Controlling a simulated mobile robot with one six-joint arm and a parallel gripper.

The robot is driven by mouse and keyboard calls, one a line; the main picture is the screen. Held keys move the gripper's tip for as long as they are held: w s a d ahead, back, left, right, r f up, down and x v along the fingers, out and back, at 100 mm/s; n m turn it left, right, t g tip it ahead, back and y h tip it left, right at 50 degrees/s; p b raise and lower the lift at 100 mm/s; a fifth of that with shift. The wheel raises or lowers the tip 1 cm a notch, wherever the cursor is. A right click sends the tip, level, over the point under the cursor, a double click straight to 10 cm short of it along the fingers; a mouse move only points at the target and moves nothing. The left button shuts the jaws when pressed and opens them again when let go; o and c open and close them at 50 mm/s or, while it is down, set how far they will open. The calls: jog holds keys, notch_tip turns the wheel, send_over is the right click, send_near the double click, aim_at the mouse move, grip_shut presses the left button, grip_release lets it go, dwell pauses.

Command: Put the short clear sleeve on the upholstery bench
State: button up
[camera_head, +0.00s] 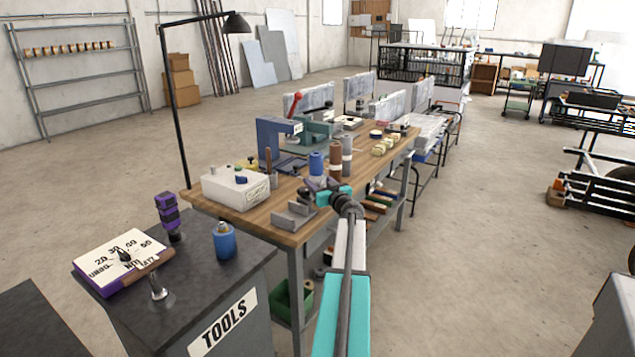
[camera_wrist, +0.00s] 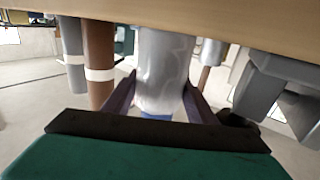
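A short clear sleeve (camera_wrist: 163,60) with a glassy, greyish wall is between the two purple fingers of my gripper (camera_wrist: 160,92) in the wrist view. The fingertips meet it on both sides, and the gripper looks shut on it. The wrist view is upside down, with the wooden top (camera_wrist: 205,14) of the bench above. The sleeve's far end is at or close to that top; I cannot tell if it touches.
Blue (camera_head: 316,164), brown (camera_head: 336,160) and grey (camera_head: 347,150) spools stand close beyond my gripper. A grey metal bracket (camera_head: 296,214) and a white box (camera_head: 236,188) are to the left. A dark tools cabinet (camera_head: 196,268) stands in front.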

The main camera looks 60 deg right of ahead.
jog(key=shift+o, duration=0.7)
jog(key=shift+r, duration=0.1)
jog(key=v, duration=1.2)
jog(key=shift+s, duration=0.1)
dwell(0.6)
